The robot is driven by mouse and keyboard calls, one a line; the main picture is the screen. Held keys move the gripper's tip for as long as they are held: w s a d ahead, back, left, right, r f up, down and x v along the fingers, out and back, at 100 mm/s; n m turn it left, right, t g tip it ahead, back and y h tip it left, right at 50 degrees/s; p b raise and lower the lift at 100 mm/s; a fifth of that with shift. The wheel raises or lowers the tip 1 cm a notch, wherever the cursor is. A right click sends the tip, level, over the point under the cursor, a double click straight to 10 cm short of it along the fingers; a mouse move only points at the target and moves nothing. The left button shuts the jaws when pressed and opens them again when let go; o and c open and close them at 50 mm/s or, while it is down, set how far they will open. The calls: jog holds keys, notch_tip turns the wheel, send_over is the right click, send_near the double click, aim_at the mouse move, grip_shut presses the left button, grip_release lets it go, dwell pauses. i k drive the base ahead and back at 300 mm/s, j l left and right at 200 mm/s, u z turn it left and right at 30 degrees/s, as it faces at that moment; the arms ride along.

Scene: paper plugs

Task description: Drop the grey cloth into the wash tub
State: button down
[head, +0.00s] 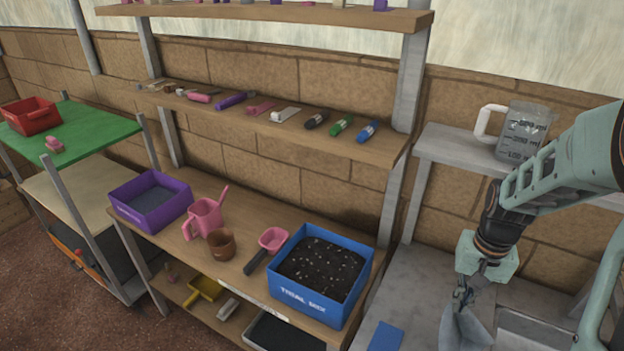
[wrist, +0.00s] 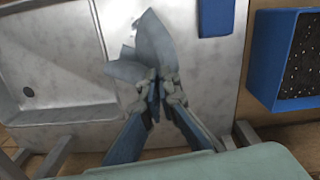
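The grey cloth (head: 463,330) hangs crumpled from my gripper (head: 465,293) in the head view, above the metal counter. In the wrist view the cloth (wrist: 148,42) spreads out beyond the fingertips, and my gripper (wrist: 158,86) is closed on its gathered end. The wash tub appears to be the sunken metal basin with a drain hole, at the left in the wrist view (wrist: 62,60). It is partly seen at the lower right in the head view (head: 535,328). The cloth is beside the basin, not over its middle.
A blue flat pad (head: 386,337) lies on the metal counter. A blue box of soil (head: 320,305) stands on the wooden bench to the left. A clear jug (head: 525,130) stands on the ledge behind my arm. A purple bin (head: 178,209) is farther left.

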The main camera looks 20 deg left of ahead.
aim_at(151, 201)
jog(key=u, duration=2)
